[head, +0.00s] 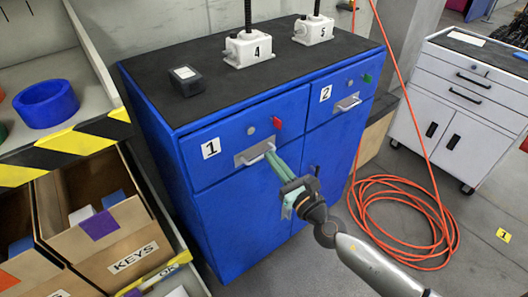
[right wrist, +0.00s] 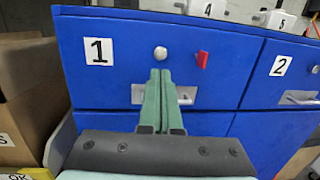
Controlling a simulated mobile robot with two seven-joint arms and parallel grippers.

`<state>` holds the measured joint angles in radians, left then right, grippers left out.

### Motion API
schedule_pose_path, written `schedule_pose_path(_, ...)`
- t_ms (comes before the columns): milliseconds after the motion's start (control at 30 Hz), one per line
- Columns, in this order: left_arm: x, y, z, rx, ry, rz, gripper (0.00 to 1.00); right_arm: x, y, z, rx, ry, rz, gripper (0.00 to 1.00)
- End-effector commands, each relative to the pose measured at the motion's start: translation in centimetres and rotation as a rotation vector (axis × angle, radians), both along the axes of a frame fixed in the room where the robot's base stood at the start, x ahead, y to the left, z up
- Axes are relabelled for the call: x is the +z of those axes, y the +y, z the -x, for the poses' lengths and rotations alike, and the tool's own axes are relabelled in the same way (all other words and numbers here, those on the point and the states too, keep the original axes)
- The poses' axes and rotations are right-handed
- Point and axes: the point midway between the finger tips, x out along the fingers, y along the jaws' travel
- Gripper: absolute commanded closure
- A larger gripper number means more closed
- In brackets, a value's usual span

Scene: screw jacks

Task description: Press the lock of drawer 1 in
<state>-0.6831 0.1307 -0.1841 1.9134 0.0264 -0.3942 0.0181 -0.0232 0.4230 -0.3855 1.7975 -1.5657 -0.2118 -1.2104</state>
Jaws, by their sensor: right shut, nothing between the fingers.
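Drawer 1 (head: 225,143) is the left drawer of the blue cabinet, marked by a white "1" label, and it looks closed. Its round grey lock (head: 250,130) sits at the upper front; it also shows in the right wrist view (right wrist: 160,53). A red tab (head: 278,125) is just right of the lock. My right gripper (head: 269,154) is shut and empty, with its green fingers in front of the drawer handle (head: 247,155). In the right wrist view the fingertips (right wrist: 160,72) appear just below the lock; whether they touch the front, I cannot tell. My left gripper is out of view.
Drawer 2 (head: 340,103) has its own handle and a green tab. White jacks marked 4 (head: 249,48) and 5 (head: 313,31) stand on the cabinet top. A KEYS box (head: 115,235) is at the left. An orange hose (head: 405,235) lies coiled on the floor at right.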

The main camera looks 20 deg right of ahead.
Motion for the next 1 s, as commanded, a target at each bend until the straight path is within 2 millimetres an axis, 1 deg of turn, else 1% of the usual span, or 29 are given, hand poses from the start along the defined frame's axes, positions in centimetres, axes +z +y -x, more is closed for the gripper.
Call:
schedule_pose_path(33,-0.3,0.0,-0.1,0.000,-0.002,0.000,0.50,-0.4,-0.3,1.2,0.001,0.003,0.001,1.00)
schedule_pose_path(200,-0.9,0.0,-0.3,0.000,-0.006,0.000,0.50,-0.7,-0.9,3.8,0.001,0.003,0.002,1.00)
schedule_pose_path(367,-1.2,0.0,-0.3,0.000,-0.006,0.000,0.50,-0.7,-1.3,5.1,0.000,0.000,0.000,1.00)
schedule_pose_path(533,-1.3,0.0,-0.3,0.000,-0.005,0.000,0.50,-0.6,-1.4,5.6,0.000,0.000,-0.001,1.00)
schedule_pose_path(1000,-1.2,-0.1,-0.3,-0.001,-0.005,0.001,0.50,-0.7,-1.4,5.6,0.000,0.002,-0.006,1.00)
